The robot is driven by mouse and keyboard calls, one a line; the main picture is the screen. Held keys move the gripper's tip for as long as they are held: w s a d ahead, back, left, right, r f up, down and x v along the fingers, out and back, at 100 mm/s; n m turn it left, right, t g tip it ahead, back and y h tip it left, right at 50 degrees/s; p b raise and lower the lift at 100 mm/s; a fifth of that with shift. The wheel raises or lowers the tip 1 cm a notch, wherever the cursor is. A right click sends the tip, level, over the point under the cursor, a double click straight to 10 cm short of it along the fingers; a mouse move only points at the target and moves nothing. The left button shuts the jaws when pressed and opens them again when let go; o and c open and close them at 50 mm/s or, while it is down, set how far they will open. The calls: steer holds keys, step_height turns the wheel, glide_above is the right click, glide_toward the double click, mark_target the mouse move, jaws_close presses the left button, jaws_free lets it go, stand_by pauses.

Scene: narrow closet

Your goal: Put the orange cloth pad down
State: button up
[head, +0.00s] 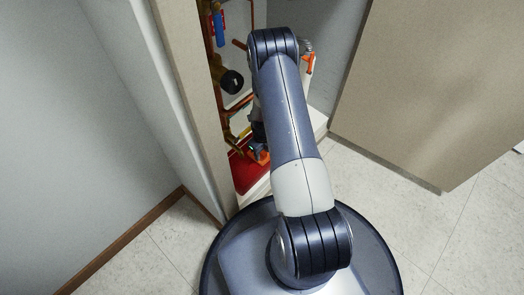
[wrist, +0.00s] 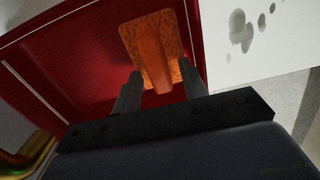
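The orange cloth pad (wrist: 173,31) is in the wrist view, over the red surface of a tray or box (wrist: 85,62). A raised orange ridge runs along the pad's middle towards me. My gripper (wrist: 160,72) has its two dark fingers apart, one on each side of the ridge. A gap shows between the ridge and the right finger; the left finger is very close to it. The pad appears to lie on the red surface, but exact contact is hard to tell. In the head view the red tray (head: 245,172) shows low in the closet, and my arm hides most of my gripper.
A white surface with dark spots (wrist: 240,40) lies right of the red tray. Pipes and a round black part (head: 231,81) crowd the closet's left side. A beige panel (head: 435,90) stands at the right. Tiled floor (head: 400,215) is clear at the right.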

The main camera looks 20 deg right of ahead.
steer(key=shift+r, duration=0.1)
step_height(320, 180, up, 12)
steer(key=p, duration=0.5)
steer(key=shift+p, duration=0.3)
steer(key=shift+f+b, duration=1.9)
steer(key=shift+f, duration=2.45)
